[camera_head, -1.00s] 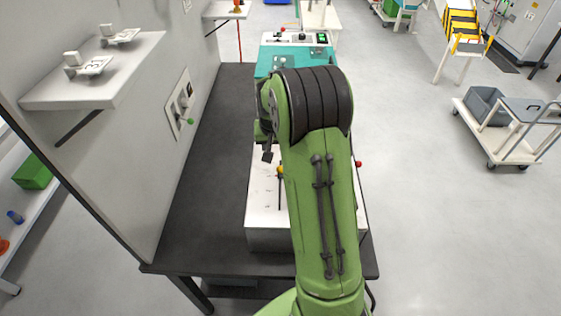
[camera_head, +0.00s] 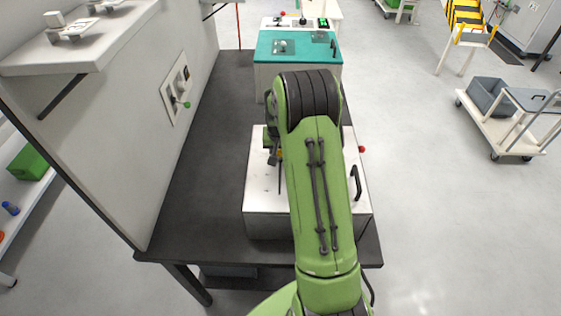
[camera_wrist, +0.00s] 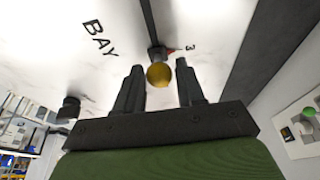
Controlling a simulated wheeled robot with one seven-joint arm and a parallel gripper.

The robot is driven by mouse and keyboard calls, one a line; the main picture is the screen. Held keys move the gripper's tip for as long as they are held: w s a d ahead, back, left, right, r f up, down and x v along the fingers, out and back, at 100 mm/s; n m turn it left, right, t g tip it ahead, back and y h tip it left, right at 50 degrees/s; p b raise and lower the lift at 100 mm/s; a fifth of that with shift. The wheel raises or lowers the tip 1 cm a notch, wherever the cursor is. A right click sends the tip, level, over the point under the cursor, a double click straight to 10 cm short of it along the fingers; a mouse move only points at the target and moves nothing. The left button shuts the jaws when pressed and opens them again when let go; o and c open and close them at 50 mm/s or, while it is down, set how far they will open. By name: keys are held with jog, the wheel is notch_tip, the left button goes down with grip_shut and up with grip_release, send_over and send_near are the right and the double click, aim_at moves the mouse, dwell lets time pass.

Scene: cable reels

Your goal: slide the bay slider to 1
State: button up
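The bay slider has a round yellow knob (camera_wrist: 159,75) on a white panel (camera_wrist: 60,45) marked BAY in the wrist view. A small red pointer beside the knob is at the printed 3. A dark slot (camera_wrist: 149,22) runs from the knob to the top of the picture. My gripper (camera_wrist: 159,65) is open, with one finger on each side of the knob and a gap to each. Whether the fingertips reach past the knob is hard to tell. In the head view my arm partly hides the knob, and the white box (camera_head: 262,205) carries the slot. The 1 mark is not visible.
A teal-topped box (camera_head: 262,50) stands behind the white box on the dark bench (camera_head: 190,215). A wall panel with a green knob (camera_head: 187,105) is at the left. A black handle (camera_head: 356,182) and red knob (camera_head: 362,149) are at the white box's right.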

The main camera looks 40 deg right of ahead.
jog(key=shift+r, duration=0.1)
jog(key=c, duration=0.7)
jog(key=s+a+b, duration=0.1)
jog(key=s+a, duration=0.1)
jog(key=s, duration=0.1)
jog(key=s+a+b, duration=0.2)
jog(key=s, duration=0.1)
jog(key=s+a+b, duration=0.2)
jog(key=s+a, duration=0.1)
jog(key=shift+s, duration=0.15)
jog(key=o, duration=1)
jog(key=shift+c, duration=0.2)
notch_tip(320, 180, up, 7)
jog(key=p, duration=0.5)
